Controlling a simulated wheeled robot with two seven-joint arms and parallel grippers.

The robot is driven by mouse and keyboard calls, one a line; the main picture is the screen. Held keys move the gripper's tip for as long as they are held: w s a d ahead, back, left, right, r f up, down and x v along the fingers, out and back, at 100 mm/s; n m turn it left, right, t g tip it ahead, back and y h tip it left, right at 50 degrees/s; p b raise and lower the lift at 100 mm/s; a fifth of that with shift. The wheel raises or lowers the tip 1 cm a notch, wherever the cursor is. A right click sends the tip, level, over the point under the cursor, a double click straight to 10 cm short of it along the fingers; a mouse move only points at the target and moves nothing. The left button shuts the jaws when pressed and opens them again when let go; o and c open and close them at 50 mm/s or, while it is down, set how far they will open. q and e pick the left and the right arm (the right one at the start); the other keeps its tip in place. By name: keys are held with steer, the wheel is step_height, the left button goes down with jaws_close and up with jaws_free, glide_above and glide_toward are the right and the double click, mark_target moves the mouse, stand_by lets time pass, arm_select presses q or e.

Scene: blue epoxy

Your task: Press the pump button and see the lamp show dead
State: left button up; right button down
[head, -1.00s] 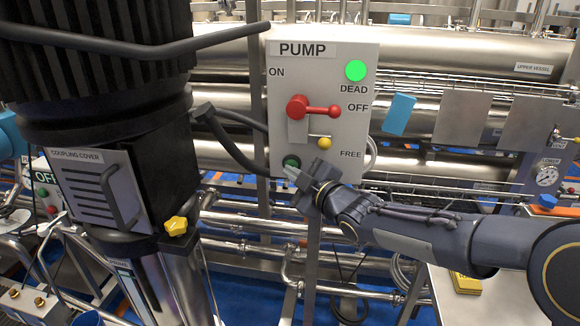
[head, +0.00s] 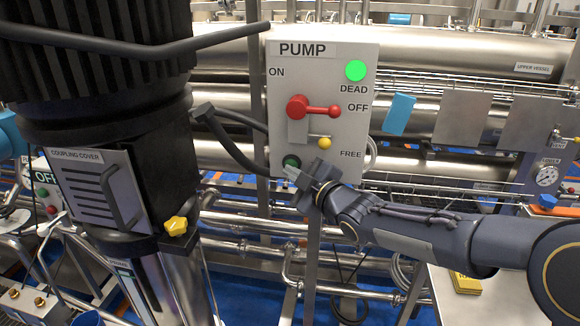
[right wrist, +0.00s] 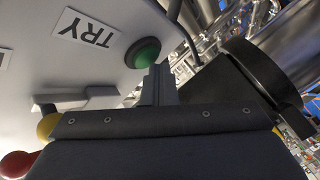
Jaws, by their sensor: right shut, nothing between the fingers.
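The pump panel (head: 280,110) is a pale upright box on a post. Its round lamp (head: 355,71) glows green above the label DEAD. The red handle (head: 313,107) points right, towards OFF. The green push button (head: 291,161) is at the panel's lower left and shows in the right wrist view (right wrist: 143,52), near a TRY label. My right gripper (head: 290,172) is shut and empty, its fingertips just below the button. In the right wrist view the fingertips (right wrist: 157,85) come close to the button's rim; I cannot tell whether they touch. My left gripper is not in view.
A yellow knob (head: 324,142) sits on the panel above the button, near FREE. The large dark motor with its coupling cover (head: 95,190) stands close on the left. A black cable (head: 232,145) runs to the panel. Steel vessels and pipes lie behind.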

steer(key=shift+w+d, duration=0.1)
steer(key=shift+w, duration=0.1)
steer(key=shift+w+d+r, duration=0.15)
steer(key=shift+w, duration=0.05)
stand_by(0.5)
steer(key=shift+s+b, duration=0.1)
steer(key=shift+b, duration=0.3)
steer(key=s+a+b, duration=0.1)
steer(key=s+b, duration=0.5)
steer(key=b, duration=0.1)
steer(key=shift+a, duration=0.2)
steer(key=shift+f, duration=0.2)
stand_by(0.3)
